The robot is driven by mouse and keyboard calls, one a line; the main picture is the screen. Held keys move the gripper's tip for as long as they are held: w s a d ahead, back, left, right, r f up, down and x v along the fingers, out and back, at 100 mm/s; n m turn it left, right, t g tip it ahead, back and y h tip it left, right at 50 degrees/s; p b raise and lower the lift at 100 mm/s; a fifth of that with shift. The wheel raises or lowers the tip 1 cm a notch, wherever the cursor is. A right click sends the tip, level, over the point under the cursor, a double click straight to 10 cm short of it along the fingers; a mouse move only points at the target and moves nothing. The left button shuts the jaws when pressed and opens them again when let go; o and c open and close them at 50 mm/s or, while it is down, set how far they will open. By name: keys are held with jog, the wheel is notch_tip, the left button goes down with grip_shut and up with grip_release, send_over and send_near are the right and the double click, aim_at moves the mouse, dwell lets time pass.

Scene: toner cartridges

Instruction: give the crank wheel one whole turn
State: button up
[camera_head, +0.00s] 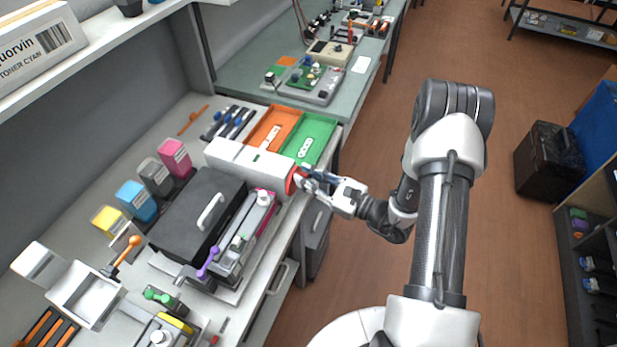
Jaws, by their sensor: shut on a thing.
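The crank wheel (291,182) is a red wheel on the right end face of a white box-shaped unit (248,163) on the bench. Only part of its rim shows, since the fingers cover the rest. My gripper (304,178) reaches in from the right and is shut on a part of the crank wheel at its right side. Which part of the wheel lies between the fingers is too small to tell.
An orange tray (257,143) and a green tray (322,134) lie behind the unit. A dark lidded box (190,222) and a cartridge with a purple lever (208,263) stand in front. Coloured cartridges, such as the magenta one (174,154), line the left. Open floor (372,190) lies right of the bench.

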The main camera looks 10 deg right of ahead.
grip_shut()
